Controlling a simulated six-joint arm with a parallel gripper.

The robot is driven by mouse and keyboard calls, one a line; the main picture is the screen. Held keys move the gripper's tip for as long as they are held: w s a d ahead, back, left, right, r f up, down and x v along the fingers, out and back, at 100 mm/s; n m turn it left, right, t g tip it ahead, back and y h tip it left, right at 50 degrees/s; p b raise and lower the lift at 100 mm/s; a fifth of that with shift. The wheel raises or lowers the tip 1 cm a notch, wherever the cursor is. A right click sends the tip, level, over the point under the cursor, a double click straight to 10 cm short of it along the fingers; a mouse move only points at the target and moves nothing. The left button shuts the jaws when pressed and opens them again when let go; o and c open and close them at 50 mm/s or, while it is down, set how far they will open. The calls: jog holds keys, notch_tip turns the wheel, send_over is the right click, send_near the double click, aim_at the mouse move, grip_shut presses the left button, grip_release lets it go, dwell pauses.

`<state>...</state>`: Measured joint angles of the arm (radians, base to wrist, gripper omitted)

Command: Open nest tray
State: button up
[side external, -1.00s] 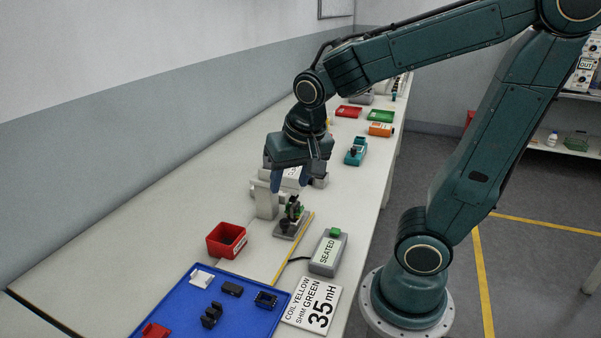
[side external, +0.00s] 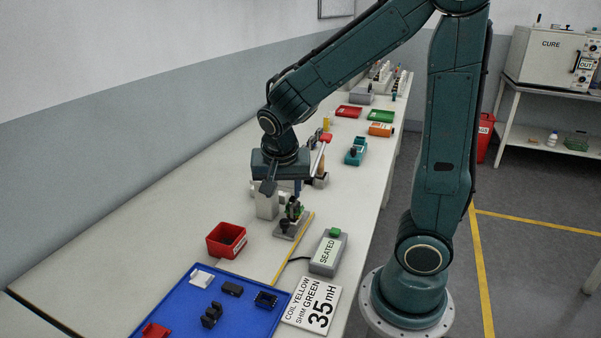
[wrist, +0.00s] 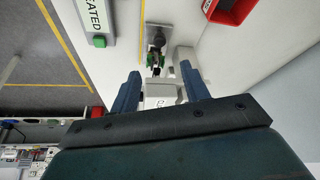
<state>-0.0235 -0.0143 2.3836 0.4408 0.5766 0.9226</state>
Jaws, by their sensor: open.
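The nest is a small grey base (side external: 284,236) on the bench, with a green and black part (side external: 294,210) standing on it. In the wrist view the green and black part (wrist: 154,59) is beyond my fingertips. My gripper (side external: 282,188) hangs just behind the nest, above the bench, fingers pointing down. In the wrist view my gripper (wrist: 160,80) is open, with blue fingers apart. A pale labelled block (wrist: 160,92) shows between the fingers; I cannot tell whether they touch it. A light grey upright block (side external: 266,204) stands beside the nest. I cannot make out a separate tray.
A red bin (side external: 226,240) stands left of the nest, and the SEATED box (side external: 328,252) with a green button is at right. A blue tray (side external: 246,327) with several dark parts lies in front. Teal, orange, green and red items stand farther back.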

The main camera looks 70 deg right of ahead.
aim_at(285, 221)
jog(key=shift+x, duration=6.55)
grip_shut()
